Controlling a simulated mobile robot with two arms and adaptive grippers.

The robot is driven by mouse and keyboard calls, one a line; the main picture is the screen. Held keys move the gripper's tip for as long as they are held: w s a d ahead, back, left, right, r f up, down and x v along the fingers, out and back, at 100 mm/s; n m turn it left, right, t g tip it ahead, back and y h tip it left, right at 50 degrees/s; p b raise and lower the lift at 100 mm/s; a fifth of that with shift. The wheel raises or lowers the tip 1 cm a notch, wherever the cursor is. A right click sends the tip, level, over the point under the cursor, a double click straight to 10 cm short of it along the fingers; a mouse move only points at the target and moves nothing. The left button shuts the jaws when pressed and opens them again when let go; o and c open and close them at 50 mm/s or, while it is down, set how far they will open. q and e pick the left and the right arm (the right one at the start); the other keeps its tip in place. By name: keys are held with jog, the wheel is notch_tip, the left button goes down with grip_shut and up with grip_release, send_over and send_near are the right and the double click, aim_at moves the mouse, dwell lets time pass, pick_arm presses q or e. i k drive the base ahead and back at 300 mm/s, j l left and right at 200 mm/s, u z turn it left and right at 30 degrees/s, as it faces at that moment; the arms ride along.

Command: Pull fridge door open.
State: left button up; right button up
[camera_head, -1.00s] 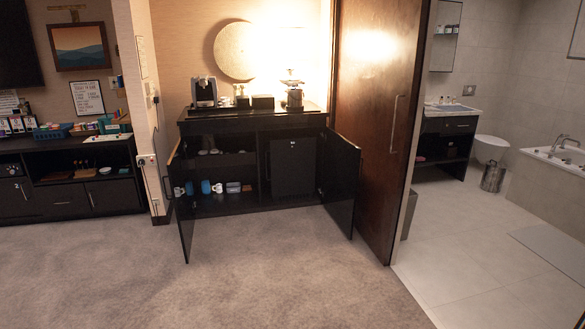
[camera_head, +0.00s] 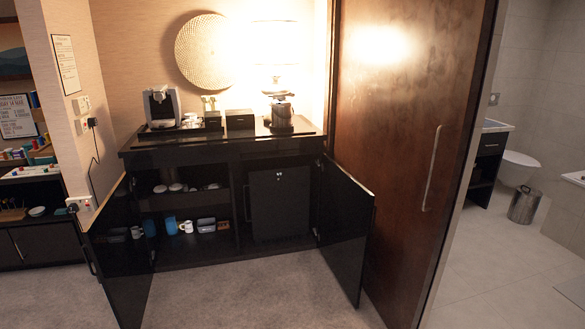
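The fridge door (camera_head: 280,203) is a dark, flat panel in the right half of the low black cabinet (camera_head: 215,150). It looks shut, with a small light mark near its top. Both outer cabinet doors stand open: the left cabinet door (camera_head: 121,255) swings out toward me on the left, and the right cabinet door (camera_head: 345,225) swings out on the right. The fridge front is in plain sight between them. Neither of my grippers shows in the head view.
A coffee machine (camera_head: 162,106) and a lit lamp (camera_head: 278,75) stand on the cabinet top. Cups and mugs (camera_head: 186,226) sit on the left shelves. A brown wooden door (camera_head: 405,140) is close on the right. Carpet (camera_head: 230,295) before the cabinet is clear.

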aim_at(279, 196)
jog(key=i, duration=2.2)
